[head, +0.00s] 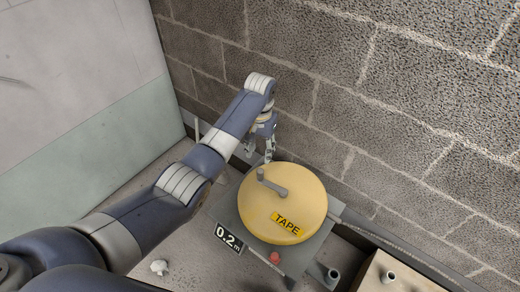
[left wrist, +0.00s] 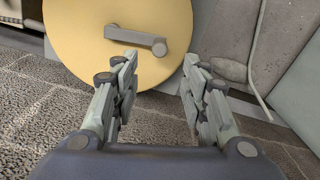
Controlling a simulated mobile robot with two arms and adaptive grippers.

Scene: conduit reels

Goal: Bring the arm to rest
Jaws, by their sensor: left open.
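My left arm reaches in from the left in the head view, with its left gripper (head: 262,150) pointing down just behind the yellow tape reel (head: 262,215). In the left wrist view the left gripper (left wrist: 157,75) is open, its two fingers apart with nothing between them. The reel (left wrist: 75,45) lies beyond the fingers and carries a grey crank handle (left wrist: 137,40). The crank also shows in the head view (head: 272,186), close to the gripper and seemingly apart from it. My right gripper is not in view.
The reel sits on a grey base (head: 297,258) with a "0.2 m" label (head: 229,238) and a red knob (head: 275,257). A block wall (head: 400,90) stands close behind. A beige box (head: 395,277) is at lower right. A small pale lump (head: 159,267) lies at lower left.

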